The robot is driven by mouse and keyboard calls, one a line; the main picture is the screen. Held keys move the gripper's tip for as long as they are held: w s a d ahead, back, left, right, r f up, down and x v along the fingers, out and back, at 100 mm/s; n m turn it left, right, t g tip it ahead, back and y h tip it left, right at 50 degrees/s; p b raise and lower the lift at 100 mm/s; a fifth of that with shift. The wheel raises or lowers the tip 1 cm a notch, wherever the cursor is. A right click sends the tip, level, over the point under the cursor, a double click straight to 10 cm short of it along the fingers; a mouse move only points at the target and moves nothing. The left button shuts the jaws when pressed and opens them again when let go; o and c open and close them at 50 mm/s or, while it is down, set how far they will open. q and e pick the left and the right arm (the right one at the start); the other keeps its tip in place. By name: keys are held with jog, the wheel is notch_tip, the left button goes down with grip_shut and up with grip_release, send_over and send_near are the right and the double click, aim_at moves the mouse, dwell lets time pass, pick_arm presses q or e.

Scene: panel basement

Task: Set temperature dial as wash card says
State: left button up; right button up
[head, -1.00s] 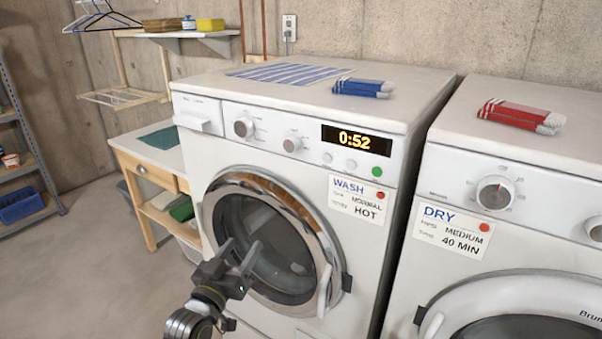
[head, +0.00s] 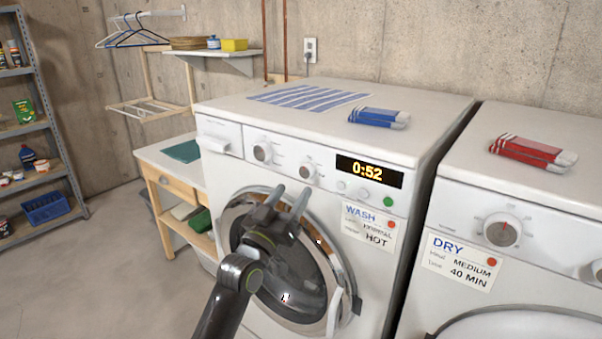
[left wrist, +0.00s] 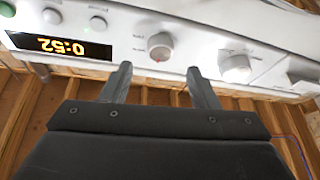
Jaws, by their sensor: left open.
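The washer (head: 225,183) stands in the middle of the head view, its round door shut. Its panel has a larger dial (head: 262,153) on the left and a smaller dial (head: 308,172) beside the display (head: 368,171), which reads 0:52. The wash card (head: 369,226) on the front reads NORMAL and HOT. My left gripper (head: 289,197) is open and empty, below the smaller dial and in front of the door. In the left wrist view, upside down, the smaller dial (left wrist: 160,46) lies just beyond and between the open fingertips (left wrist: 157,72), apart from them. My right gripper is out of view.
The dryer (head: 480,165) stands at right with a DRY card (head: 460,261). Folded blue cloths (head: 378,117) and a striped towel (head: 308,97) lie on the washer; red cloths (head: 533,150) lie on the dryer. A wooden table (head: 160,155) is left of the washer.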

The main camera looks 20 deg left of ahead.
aim_at(305, 173)
pick_arm(q)
jog(key=shift+p+x, duration=0.45)
jog(key=shift+x, duration=2.3)
jog(key=shift+c, duration=0.2)
